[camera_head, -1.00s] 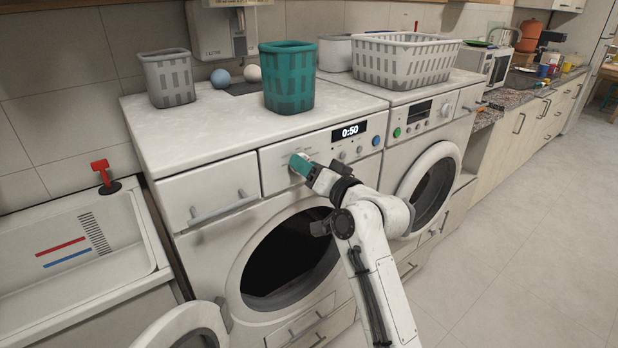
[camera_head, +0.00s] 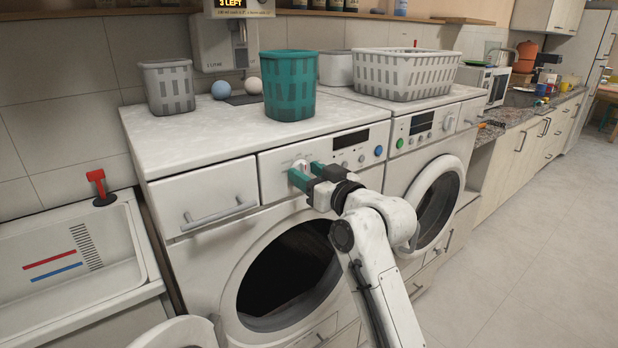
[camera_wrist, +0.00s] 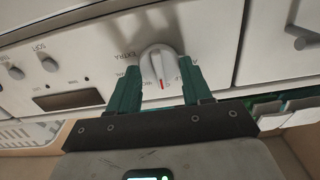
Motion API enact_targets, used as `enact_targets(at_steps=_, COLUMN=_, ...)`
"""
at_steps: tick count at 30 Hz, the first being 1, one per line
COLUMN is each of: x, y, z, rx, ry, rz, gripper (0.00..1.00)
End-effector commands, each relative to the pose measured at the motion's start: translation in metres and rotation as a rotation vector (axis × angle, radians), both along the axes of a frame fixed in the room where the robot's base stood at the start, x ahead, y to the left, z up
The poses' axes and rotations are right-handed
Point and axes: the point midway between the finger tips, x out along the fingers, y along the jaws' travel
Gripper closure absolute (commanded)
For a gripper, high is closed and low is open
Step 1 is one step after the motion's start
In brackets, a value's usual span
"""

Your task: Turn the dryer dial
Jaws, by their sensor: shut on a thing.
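The dryer dial (camera_head: 300,164) is a white knob on the front panel of the left machine (camera_head: 215,262). In the wrist view the dial (camera_wrist: 159,62) shows a raised grip with a red mark at its lower end, and printed words around it, one reading EXTRA. My gripper (camera_head: 306,173) has teal fingers and is at the panel, shut on the dial. In the wrist view its fingers (camera_wrist: 161,72) stand on either side of the dial. The display (camera_head: 351,138) right of the dial is dark.
The left machine's round door (camera_head: 178,333) hangs open at lower left. A second machine (camera_head: 428,150) stands to the right. Grey (camera_head: 168,88), teal (camera_head: 288,85) and white (camera_head: 405,73) baskets sit on top. A sink (camera_head: 70,250) is at left. The floor at right is clear.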

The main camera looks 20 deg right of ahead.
Motion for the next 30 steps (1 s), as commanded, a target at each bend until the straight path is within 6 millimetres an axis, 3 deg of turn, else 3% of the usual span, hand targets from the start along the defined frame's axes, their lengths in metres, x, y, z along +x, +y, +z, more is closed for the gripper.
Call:
enact_targets(at_steps=13, x=0.0000, y=-0.0003, z=-0.0023, rx=-0.008, ry=0.003, rz=0.000, gripper=0.81)
enact_targets(at_steps=14, x=0.0000, y=-0.0003, z=-0.0023, rx=-0.008, ry=0.003, rz=0.000, gripper=0.48)
enact_targets(at_steps=18, x=0.0000, y=-0.0003, z=-0.0016, rx=-0.008, ry=0.001, rz=0.000, gripper=0.35)
enact_targets(at_steps=21, x=0.0001, y=-0.0002, z=-0.0011, rx=-0.008, ry=0.001, rz=0.000, gripper=0.27)
enact_targets(at_steps=30, x=-0.0038, y=-0.0016, z=-0.0011, rx=-0.007, ry=0.000, rz=-0.001, gripper=0.27)
